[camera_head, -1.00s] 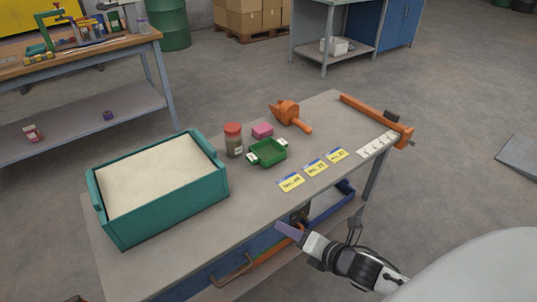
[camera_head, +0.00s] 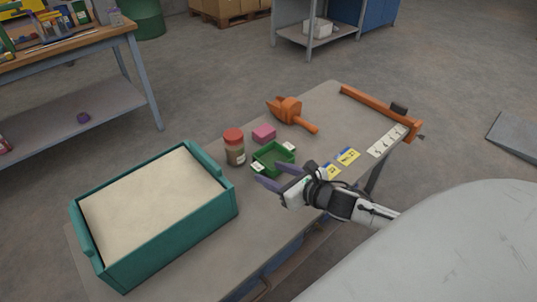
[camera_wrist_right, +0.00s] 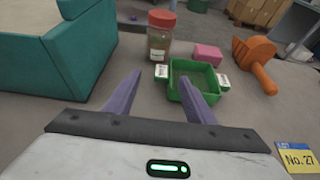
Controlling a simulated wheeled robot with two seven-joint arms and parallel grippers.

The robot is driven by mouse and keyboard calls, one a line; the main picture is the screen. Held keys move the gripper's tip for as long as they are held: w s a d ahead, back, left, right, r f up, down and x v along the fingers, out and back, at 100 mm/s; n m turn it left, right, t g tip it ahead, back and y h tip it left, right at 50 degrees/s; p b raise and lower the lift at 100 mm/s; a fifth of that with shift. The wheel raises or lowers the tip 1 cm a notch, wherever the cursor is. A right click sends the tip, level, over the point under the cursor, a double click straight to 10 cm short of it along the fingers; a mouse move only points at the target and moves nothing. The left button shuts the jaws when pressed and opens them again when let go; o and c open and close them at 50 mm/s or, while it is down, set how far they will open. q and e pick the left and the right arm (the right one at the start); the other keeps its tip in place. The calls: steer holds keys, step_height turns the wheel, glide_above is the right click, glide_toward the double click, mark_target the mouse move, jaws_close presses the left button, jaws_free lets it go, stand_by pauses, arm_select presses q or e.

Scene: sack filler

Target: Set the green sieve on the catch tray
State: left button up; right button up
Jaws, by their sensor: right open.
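The green sieve (camera_head: 272,156), a small square box with pale labelled tabs on two sides, sits on the grey table. It also shows in the right wrist view (camera_wrist_right: 200,78), where one finger overlaps it. My right gripper (camera_head: 268,177) is open and empty, its purple fingers pointing toward the sieve from its near side. I cannot make out a catch tray in these views. My left gripper is not in view.
A teal bin of pale powder (camera_head: 150,210) stands left of the sieve. A red-lidded jar (camera_head: 234,150) and pink block (camera_head: 264,133) are close by the sieve. An orange scoop (camera_head: 288,108) lies behind. Yellow-blue cards (camera_head: 348,157) and an orange bar (camera_head: 375,110) are at right.

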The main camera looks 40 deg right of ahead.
mark_target(258, 166)
steer(key=shift+w+f, duration=0.2)
steer(key=shift+w, duration=0.4)
steer(key=shift+w+f, duration=0.3)
steer(key=shift+w, duration=0.25)
steer(key=b+x, duration=0.3)
steer(key=x, duration=0.1)
steer(key=shift+d+f, duration=0.3)
steer(key=shift+f, duration=0.05)
steer(key=shift+w+f+b, duration=0.1)
steer(key=shift+w+b, duration=0.2)
steer(key=shift+w, duration=0.25)
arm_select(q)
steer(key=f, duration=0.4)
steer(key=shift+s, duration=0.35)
arm_select(e)
steer(key=shift+c, duration=0.2)
steer(key=c, duration=1.1)
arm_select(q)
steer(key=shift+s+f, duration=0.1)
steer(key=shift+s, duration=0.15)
arm_select(e)
jaws_close()
